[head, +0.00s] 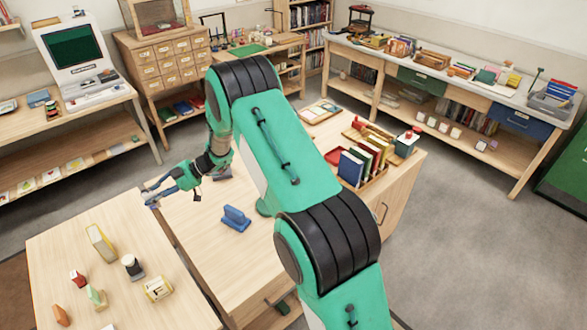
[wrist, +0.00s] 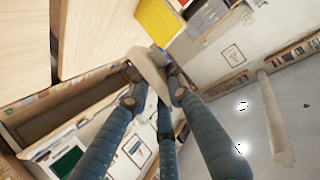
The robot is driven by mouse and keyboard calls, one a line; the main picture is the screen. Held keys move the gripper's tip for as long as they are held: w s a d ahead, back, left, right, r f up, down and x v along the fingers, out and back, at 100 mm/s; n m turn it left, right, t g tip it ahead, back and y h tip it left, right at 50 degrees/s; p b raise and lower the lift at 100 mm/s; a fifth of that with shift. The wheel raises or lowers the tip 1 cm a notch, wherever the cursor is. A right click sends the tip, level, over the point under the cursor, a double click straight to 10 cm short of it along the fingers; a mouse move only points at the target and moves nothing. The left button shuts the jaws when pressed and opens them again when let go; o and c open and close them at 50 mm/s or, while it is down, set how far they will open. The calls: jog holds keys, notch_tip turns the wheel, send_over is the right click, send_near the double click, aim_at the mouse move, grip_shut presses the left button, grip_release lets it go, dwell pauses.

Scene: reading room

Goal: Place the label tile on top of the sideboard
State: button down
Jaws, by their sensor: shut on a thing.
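My gripper (head: 150,193) is over the gap between the front-left table and the middle wooden unit, in the head view. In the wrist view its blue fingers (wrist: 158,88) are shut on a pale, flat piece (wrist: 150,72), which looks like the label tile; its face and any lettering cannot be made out. A long low unit with a pale top (head: 455,82), open shelves and coloured drawers, which may be the sideboard, stands along the back-right wall, far from my gripper. Books and small items stand along its top.
The front-left table (head: 60,235) holds a yellow book-like block (head: 101,243), a dark-topped jar (head: 132,267) and a lettered cream block (head: 158,289). The middle unit (head: 185,220) carries a blue object (head: 235,218) and a book rack (head: 375,182). Grey floor (head: 460,215) is clear at right.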

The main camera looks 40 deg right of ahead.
jog(key=shift+s+d+r+m+t+h, duration=1.25)
jog(key=shift+d+r+m+t+h, duration=0.65)
jog(key=shift+d, duration=1.45)
jog(key=shift+s+d+r+m+t+h, duration=1.45)
jog(key=shift+d+r+m, duration=0.85)
jog(key=shift+d, duration=1)
jog(key=s+d+f+m+h, duration=0.1)
jog(key=s+d+f, duration=0.4)
jog(key=d, duration=0.4)
jog(key=s+d+f+t, duration=0.1)
jog(key=s+d+f, duration=0.2)
jog(key=s+d, duration=0.45)
jog(key=s+d+f+m+h, duration=0.1)
jog(key=s+d+f, duration=0.4)
jog(key=d, duration=0.4)
jog(key=w+d+f+m+h+b, duration=0.1)
jog(key=w+d+f+h+b, duration=0.1)
jog(key=d, duration=0.6)
jog(key=w+d+f+m+h+b, duration=0.2)
jog(key=w+d+f+b, duration=0.2)
jog(key=d, duration=0.4)
jog(key=shift+w+t+b, duration=0.45)
jog(key=shift+w+b, duration=0.45)
jog(key=shift+b, duration=0.2)
jog(key=shift+w, duration=0.1)
